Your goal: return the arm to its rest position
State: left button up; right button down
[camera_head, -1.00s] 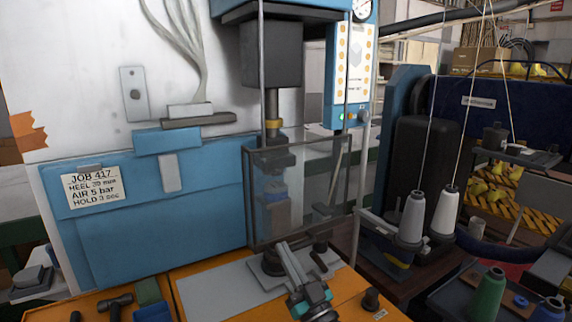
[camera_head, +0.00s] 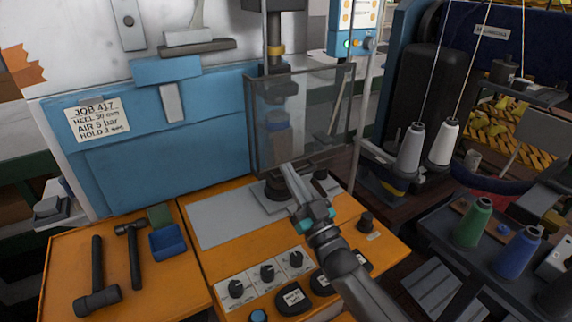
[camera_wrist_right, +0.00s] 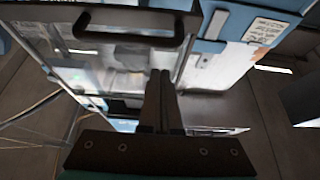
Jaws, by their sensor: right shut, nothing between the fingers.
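My right arm comes in from the lower right in the head view. Its gripper (camera_head: 286,170) is at the front of the clear guard of the blue press, above the orange console. The fingers are together with nothing between them. In the right wrist view the two dark fingers (camera_wrist_right: 159,78) lie side by side, with the guard's dark handle (camera_wrist_right: 130,30) beyond them. From these views I cannot tell whether the fingertips touch the guard. My left gripper is not in view.
The clear guard (camera_head: 300,120) stands close to the gripper. The orange console (camera_head: 225,265) has knobs and dark buttons. Two hammers (camera_head: 97,270) and a blue tray (camera_head: 165,242) lie at left. Thread cones (camera_head: 410,150) and spools (camera_head: 473,222) stand at right.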

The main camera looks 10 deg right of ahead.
jog(key=v, duration=0.7)
jog(key=shift+s+d, duration=0.2)
jog(key=shift+s, duration=0.05)
